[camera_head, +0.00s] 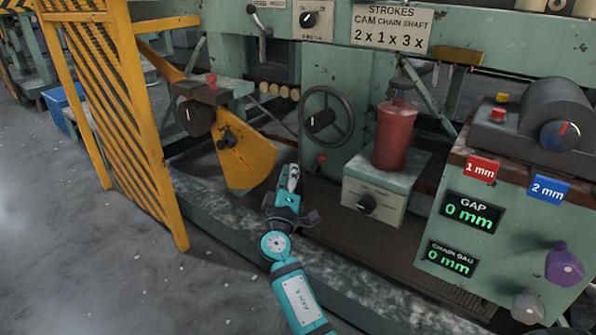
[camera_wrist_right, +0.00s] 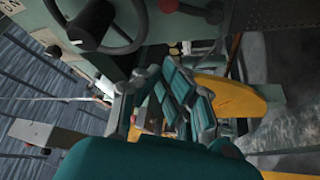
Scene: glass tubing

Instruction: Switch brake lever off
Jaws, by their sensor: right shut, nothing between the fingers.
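No label in view names the brake lever, so I cannot tell for sure which control it is. Another red knob (camera_head: 212,79) tops a grey box at the left, above the yellow plate (camera_head: 247,158). My right gripper (camera_head: 291,178) is shut and empty, in front of the machine, between the yellow plate and the handwheel's lower side. It looks apart from both red knobs. In the wrist view its teal fingers show near the yellow plate (camera_wrist_right: 232,92). My left gripper is out of view.
A red cylinder (camera_head: 394,136) stands on a pale green box (camera_head: 374,186) to the right. A console (camera_head: 496,250) with GAP and CHAIN displays stands further right. A yellow striped guard (camera_head: 112,110) stands at the left. Grey floor (camera_head: 90,260) is open in front.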

